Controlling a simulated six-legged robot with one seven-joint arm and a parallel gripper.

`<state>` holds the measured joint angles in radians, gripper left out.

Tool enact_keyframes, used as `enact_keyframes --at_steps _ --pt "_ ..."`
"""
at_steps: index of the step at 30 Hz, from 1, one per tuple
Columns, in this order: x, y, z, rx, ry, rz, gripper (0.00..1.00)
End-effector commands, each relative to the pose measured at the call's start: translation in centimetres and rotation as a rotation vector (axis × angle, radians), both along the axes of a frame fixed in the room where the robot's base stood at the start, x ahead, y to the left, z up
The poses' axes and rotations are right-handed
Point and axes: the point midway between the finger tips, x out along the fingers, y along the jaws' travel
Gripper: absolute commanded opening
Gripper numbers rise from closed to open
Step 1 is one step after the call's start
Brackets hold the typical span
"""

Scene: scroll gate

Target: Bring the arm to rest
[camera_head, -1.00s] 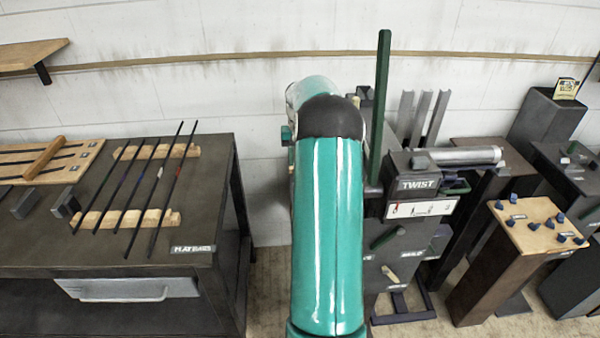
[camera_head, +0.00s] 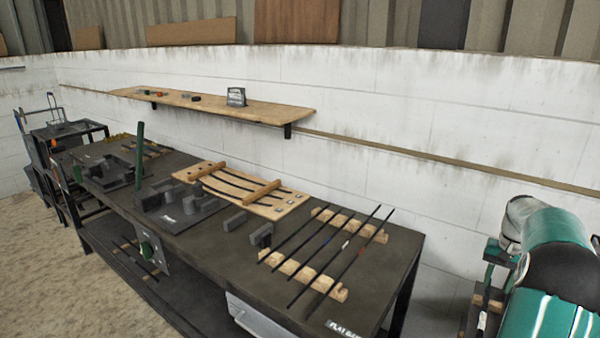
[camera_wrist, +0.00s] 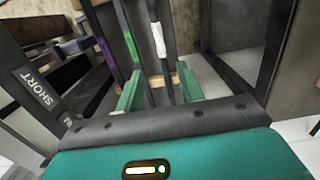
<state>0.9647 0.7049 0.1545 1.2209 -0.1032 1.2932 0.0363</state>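My arm (camera_head: 548,265) shows at the right edge of the head view, its teal link and dark joint raised beside the wall. My gripper (camera_wrist: 158,88) shows in the wrist view as two green fingers standing apart, with a gap between them. Dark rods, one with a green band (camera_wrist: 131,46) and one with a white band (camera_wrist: 159,40), show beyond and between the fingers. I see no finger touching them. In the head view the fingers cannot be made out.
A long dark bench (camera_head: 385,262) runs along the wall, carrying a rack of thin rods (camera_head: 325,250), a slotted wooden board (camera_head: 240,188) and grey blocks. A wooden shelf (camera_head: 215,103) hangs above. In the wrist view, a dark panel labelled SHORT (camera_wrist: 35,88) stands close at left.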

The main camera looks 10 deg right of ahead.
Motion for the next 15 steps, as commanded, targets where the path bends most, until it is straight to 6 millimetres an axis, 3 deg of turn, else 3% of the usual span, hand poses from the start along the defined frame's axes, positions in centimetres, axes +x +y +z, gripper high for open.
enact_keyframes --at_steps 5,10,15 --pt "1.3 2.7 2.1 -0.024 -0.013 0.045 0.38" --pt "3.2 9.1 6.4 -0.074 -0.044 0.141 0.38" --pt "3.9 16.2 10.1 -0.122 -0.085 0.242 0.38"
